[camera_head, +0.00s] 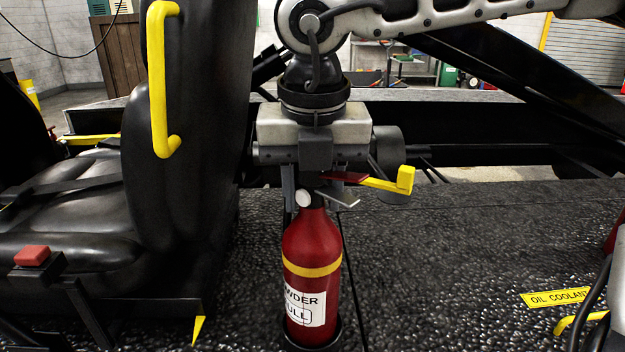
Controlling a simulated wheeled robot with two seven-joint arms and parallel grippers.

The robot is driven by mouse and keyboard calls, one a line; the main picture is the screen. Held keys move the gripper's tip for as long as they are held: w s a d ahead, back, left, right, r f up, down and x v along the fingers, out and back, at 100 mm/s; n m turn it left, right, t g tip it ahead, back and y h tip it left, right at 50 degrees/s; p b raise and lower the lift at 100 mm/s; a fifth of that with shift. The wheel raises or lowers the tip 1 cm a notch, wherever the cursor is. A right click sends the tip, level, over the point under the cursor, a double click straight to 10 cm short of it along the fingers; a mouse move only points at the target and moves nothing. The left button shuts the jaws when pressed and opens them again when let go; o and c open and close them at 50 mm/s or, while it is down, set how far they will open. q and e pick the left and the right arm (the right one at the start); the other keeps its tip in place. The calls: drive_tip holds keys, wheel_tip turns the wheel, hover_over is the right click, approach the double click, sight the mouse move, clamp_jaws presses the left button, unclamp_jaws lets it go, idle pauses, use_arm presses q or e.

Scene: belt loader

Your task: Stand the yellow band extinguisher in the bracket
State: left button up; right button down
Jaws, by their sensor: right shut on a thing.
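The yellow band extinguisher (312,252) is a red cylinder with a yellow band and a white label. It stands upright in the lower middle of the head view. My right gripper (312,186) comes down from above and is shut on its top, by the valve and handle. The bracket (339,330) shows as a black ring close around the extinguisher's lower end, with a thin dark upright behind it. The extinguisher's base is at the picture's bottom edge, so I cannot tell whether it rests on the bracket's floor. My left gripper is not in view.
A black seat (190,150) with a yellow grab handle (158,90) stands close on the left. A yellow lever (395,182) shows right of the gripper. The textured black deck (450,260) is mostly clear, with an oil coolant label (556,297) at right.

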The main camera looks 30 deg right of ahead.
drive_tip(key=c, duration=1.3)
unclamp_jaws()
drive_tip(key=shift+f+b, duration=0.2)
drive_tip(key=shift+b, duration=0.1)
drive_tip(key=o, duration=0.4)
drive_tip(key=shift+r, duration=0.1)
drive_tip(key=r, duration=0.4)
drive_tip(key=s+r, duration=0.1)
drive_tip(key=r, duration=0.3)
drive_tip(key=a+r+p, duration=0.1)
drive_tip(key=r, duration=0.3)
drive_tip(key=shift+s+r, duration=0.1)
drive_tip(key=shift+s, duration=0.2)
